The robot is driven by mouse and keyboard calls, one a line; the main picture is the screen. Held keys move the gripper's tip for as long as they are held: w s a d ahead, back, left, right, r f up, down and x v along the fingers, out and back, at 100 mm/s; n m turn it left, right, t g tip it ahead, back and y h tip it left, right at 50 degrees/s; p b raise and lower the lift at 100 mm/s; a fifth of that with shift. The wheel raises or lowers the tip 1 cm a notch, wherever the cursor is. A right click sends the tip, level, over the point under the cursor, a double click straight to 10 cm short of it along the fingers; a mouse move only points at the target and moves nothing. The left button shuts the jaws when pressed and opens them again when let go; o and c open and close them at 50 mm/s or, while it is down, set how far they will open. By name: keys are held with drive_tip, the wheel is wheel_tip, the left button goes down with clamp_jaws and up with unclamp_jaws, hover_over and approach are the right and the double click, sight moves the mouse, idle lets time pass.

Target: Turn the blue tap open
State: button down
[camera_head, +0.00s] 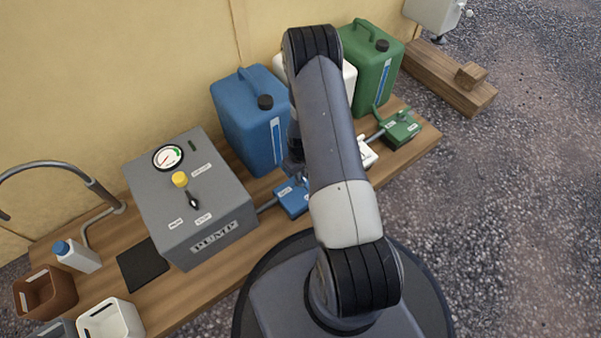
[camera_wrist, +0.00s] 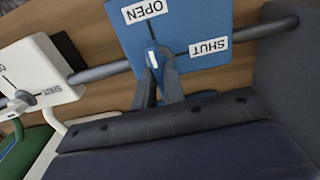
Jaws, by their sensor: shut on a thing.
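The blue tap (camera_wrist: 192,20) is a blue plate on a grey pipe, with an OPEN label (camera_wrist: 144,10) at its upper left and a SHUT label (camera_wrist: 209,47) at its right in the wrist view. My gripper (camera_wrist: 159,66) is shut on the tap's handle, between and below the two labels. The fingers hide most of the handle, so its exact angle is unclear. In the head view the blue tap (camera_head: 292,202) lies in front of the blue canister (camera_head: 250,130), partly covered by my arm.
The grey pump box (camera_head: 190,200) stands left of the blue tap. A white tap (camera_wrist: 40,75) and a green tap (camera_head: 401,130) sit along the same bench. A green canister (camera_head: 368,65) stands behind. Small containers, including a brown one (camera_head: 45,293), occupy the bench's left end.

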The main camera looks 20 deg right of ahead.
drive_tip(key=c, duration=1.5)
unclamp_jaws()
wheel_tip(320, 180, up, 11)
drive_tip(key=p, duration=0.4)
drive_tip(key=shift+f, duration=0.1)
wheel_tip(320, 180, down, 11)
drive_tip(key=b, duration=0.4)
